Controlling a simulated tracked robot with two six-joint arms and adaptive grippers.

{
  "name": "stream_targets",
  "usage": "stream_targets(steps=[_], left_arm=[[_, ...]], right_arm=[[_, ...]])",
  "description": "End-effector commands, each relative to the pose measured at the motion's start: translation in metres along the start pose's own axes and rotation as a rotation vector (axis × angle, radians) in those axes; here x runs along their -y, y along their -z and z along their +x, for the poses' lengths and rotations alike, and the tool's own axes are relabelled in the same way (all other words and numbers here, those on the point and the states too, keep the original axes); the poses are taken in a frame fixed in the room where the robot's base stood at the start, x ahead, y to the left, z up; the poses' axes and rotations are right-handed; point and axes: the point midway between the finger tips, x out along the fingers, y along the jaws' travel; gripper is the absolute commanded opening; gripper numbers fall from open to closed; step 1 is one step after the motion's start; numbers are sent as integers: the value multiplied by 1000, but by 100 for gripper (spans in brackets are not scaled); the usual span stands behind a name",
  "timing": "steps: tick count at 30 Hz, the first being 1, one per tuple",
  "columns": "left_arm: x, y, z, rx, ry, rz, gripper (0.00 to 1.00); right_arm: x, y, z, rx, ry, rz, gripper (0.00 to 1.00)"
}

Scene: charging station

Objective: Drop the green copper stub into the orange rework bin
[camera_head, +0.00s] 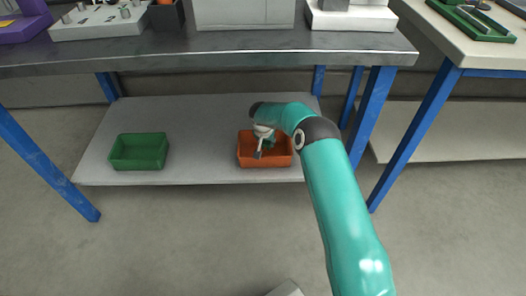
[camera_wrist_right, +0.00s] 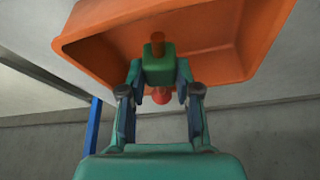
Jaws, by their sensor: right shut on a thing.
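The orange rework bin (camera_head: 252,161) sits on the lower shelf, right of its middle, and fills the upper part of the right wrist view (camera_wrist_right: 225,52). My right gripper (camera_head: 258,153) is over the bin. In the right wrist view its fingers (camera_wrist_right: 158,92) are shut on the green copper stub (camera_wrist_right: 158,62), a green block with a copper-coloured pin sticking out of it. The stub shows against the inside of the bin. In the head view I cannot make out the stub clearly. My left gripper is not in view.
A green bin (camera_head: 139,151) stands on the left of the lower shelf (camera_head: 200,137). The grey workbench top (camera_head: 215,45) is above the shelf, with blue legs (camera_head: 370,115) at its ends. Bare shelf lies between the two bins.

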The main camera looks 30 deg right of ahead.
Motion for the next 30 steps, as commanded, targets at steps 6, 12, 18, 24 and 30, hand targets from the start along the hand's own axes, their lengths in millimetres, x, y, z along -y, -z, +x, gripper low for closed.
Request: stream_targets(steps=[6,12,18,24,30], left_arm=[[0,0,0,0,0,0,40],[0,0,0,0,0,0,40],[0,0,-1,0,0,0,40],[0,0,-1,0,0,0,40],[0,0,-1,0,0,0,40]], right_arm=[[0,0,0,0,0,0,56],[0,0,0,0,0,0,62],[0,0,-3,0,0,0,62],[1,1,-25,-2,1,-1,62],[1,2,-65,-3,2,-1,62]])
